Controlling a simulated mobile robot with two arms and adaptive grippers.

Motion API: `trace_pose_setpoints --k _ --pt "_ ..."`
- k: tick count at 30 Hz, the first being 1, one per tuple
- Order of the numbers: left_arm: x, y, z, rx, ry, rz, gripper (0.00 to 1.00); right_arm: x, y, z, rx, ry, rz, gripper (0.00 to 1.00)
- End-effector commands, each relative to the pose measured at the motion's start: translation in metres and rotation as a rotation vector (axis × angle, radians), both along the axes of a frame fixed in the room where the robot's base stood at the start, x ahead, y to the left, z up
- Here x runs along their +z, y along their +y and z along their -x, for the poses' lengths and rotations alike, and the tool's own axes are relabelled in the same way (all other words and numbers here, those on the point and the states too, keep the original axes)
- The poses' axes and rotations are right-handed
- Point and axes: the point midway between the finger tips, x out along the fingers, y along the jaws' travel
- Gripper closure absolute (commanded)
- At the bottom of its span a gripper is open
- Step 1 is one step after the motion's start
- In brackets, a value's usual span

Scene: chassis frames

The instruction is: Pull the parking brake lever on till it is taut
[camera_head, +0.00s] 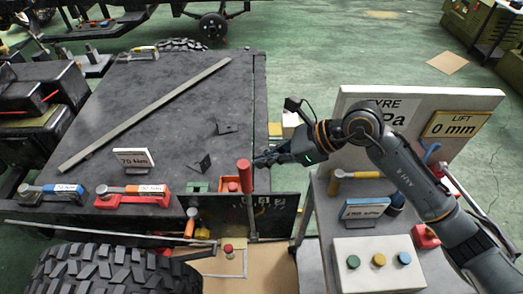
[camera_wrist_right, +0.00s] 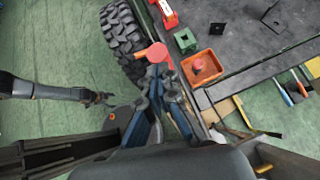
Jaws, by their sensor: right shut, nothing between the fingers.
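The parking brake lever is an upright rod with a red grip (camera_head: 245,177), standing at the right edge of the dark bench. My right gripper (camera_head: 262,159) is close to the right of the top of this grip. In the right wrist view a round red grip end (camera_wrist_right: 157,52) shows just past the tips of my right gripper (camera_wrist_right: 160,76). The fingers are shut with nothing between them; whether they touch the grip I cannot tell. My left gripper (camera_wrist_right: 107,98) shows small at the left of the right wrist view, away from the lever; its jaw state is unclear.
The dark bench (camera_head: 180,110) holds a long bar (camera_head: 150,110), small brackets and torque wrenches. An orange tray (camera_wrist_right: 203,68) lies near the lever. A big tyre (camera_head: 100,270) stands in front. A panel with coloured buttons (camera_head: 378,262) and a sign board stand right.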

Motion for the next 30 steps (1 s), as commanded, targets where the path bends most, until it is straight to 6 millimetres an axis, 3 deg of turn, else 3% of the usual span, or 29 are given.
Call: trace_pose_setpoints --k 4,14,22,30 --pt "0.007 -0.001 0.0 -0.004 -0.001 0.002 0.44 -0.002 0.01 -0.002 0.001 0.001 0.0 1.0" --pt "0.006 0.006 0.0 -0.004 -0.001 -0.007 0.44 -0.004 0.011 -0.002 0.0 0.0 0.001 1.0" --pt "-0.005 0.008 -0.001 -0.001 -0.002 -0.01 0.44 -0.004 0.025 -0.003 0.003 -0.004 0.028 1.0" --pt "-0.004 0.008 -0.001 -0.001 -0.002 -0.01 0.44 -0.003 0.026 -0.002 -0.001 0.001 0.033 1.0"
